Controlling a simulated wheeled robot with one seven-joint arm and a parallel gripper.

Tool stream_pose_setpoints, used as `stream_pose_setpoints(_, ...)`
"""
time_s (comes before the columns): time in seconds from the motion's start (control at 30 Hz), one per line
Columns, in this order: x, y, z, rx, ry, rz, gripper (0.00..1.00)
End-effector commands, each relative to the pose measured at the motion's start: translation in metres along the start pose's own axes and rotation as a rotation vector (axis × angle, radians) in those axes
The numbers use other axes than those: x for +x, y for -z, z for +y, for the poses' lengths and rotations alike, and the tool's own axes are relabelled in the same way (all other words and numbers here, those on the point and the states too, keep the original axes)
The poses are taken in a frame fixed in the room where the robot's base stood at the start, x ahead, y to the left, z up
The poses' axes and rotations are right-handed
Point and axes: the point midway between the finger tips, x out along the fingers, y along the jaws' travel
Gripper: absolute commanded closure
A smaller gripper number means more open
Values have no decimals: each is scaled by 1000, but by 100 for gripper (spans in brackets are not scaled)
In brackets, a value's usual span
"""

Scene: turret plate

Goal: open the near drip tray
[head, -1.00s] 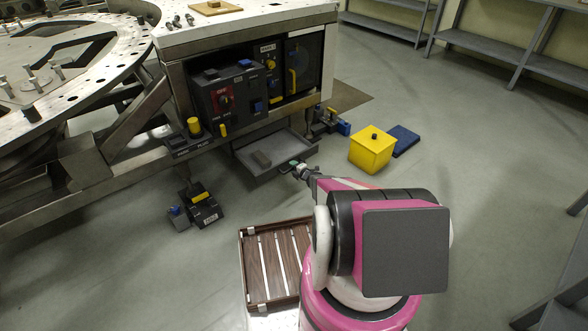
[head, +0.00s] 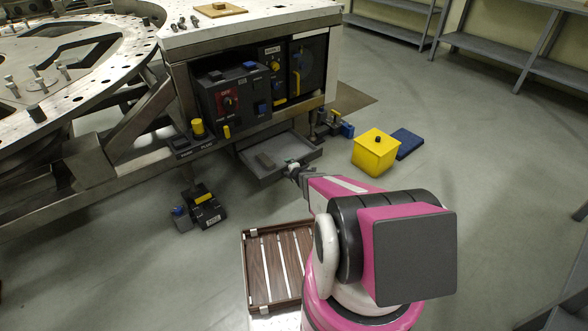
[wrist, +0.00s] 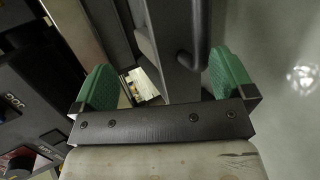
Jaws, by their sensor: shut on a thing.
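The near drip tray (head: 262,178) is a shallow grey tray low under the machine, and it stands out from below the cabinet with its inside showing. My gripper (head: 293,168) is at the tray's front edge. In the wrist view, my gripper (wrist: 163,82) has green finger pads on both sides of a dark grey part of the tray (wrist: 172,60), with a rounded handle bar (wrist: 202,35) close to the right pad. It is shut on this part. The exact contact is partly hidden by the gripper's body.
A yellow box (head: 374,153) and a blue flat piece (head: 408,141) are on the floor to the right. A slatted brown crate (head: 246,265) lies in front of the tray. A dark device (head: 205,212) stands on the floor at left. Open floor lies between.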

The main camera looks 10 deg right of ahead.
Motion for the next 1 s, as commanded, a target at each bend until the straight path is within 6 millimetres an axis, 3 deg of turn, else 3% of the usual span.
stream_pose_setpoints(0.03,-23,46,61,10,-274,215,36)
stream_pose_setpoints(0.07,-24,48,62,10,-274,215,56)
stream_pose_setpoints(0.77,-19,53,58,8,-261,204,56)
stream_pose_setpoints(1.0,-42,31,85,170,-164,66,56)
